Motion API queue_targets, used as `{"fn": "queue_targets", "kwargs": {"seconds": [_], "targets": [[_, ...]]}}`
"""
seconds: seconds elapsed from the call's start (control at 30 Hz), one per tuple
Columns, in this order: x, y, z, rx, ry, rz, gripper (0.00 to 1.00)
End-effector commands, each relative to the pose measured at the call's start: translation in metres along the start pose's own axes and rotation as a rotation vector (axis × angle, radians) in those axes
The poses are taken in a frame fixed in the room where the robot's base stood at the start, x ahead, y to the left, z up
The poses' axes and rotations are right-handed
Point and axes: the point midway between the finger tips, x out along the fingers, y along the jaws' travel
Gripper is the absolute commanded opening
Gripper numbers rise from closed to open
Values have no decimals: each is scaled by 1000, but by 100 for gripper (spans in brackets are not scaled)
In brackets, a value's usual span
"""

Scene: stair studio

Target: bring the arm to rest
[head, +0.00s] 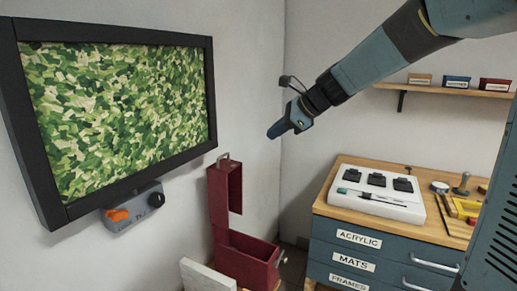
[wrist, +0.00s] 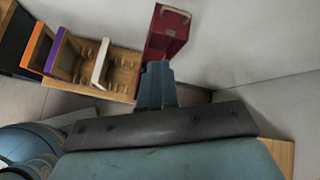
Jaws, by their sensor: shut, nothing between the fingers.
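My arm reaches in from the upper right of the head view, angled down to the left. My gripper (head: 275,133) is at its end, shut and empty, in free air above and to the right of an open red box (head: 250,262). In the wrist view my gripper (wrist: 156,66) points toward the red box (wrist: 168,35), whose lower part is hidden behind the fingers. I cannot tell the exact gap there, but no contact shows in the head view.
A framed green picture (head: 120,115) hangs at left above a grey switch box (head: 135,210). A drawer cabinet (head: 330,250) with a white tray (head: 345,205) and tools stands at right. A shelf (head: 445,90) holds small boxes. A wooden rack (wrist: 120,73) shows in the wrist view.

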Motion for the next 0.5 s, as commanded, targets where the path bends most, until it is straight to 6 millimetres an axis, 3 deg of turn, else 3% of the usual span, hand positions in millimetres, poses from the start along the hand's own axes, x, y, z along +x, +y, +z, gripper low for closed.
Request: {"fn": "queue_targets", "kwargs": {"seconds": [0.1,0.5], "targets": [[-34,31,-12,-220,65,11,0],[-119,136,-66,-948,321,145,0]]}}
